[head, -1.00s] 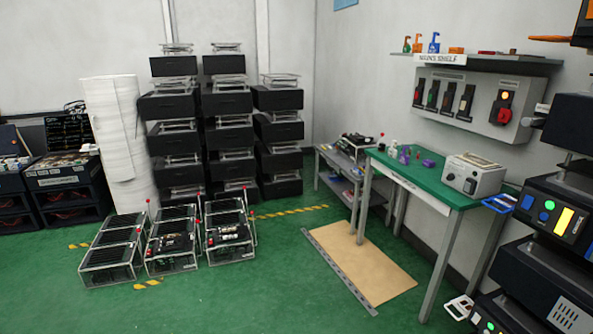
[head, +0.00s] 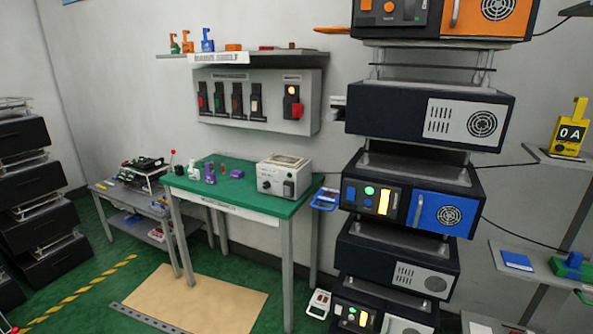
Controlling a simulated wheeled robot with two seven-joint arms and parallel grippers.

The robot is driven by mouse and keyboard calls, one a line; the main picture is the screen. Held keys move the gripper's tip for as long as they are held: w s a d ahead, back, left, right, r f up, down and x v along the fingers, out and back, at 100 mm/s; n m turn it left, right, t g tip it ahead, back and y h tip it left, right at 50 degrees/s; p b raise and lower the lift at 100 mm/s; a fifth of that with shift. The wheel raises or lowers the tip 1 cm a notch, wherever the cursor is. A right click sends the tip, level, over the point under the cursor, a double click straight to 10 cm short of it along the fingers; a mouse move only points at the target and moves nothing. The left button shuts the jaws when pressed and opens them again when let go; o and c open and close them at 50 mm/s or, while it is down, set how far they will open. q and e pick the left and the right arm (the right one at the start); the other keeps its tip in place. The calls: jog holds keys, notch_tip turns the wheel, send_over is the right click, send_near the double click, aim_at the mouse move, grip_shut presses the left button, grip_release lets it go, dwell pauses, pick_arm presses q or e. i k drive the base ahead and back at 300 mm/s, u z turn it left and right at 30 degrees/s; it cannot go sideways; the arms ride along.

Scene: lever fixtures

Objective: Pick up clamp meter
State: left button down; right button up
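A yellow device with a "0 A" display, which looks like the clamp meter (head: 568,138), stands upright on a grey wall shelf at the far right of the head view. Its narrow yellow top points up.
A tall stack of dark equipment units (head: 412,190) stands left of the meter's shelf (head: 553,158). A lower shelf (head: 530,268) holds a blue item and a green-and-blue tool. A green-topped table (head: 215,190) stands at the wall; green floor before it is partly open.

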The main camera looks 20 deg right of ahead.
aim_at(570, 132)
jog(key=z, duration=0.9)
jog(key=i, duration=1)
jog(key=z, duration=0.6)
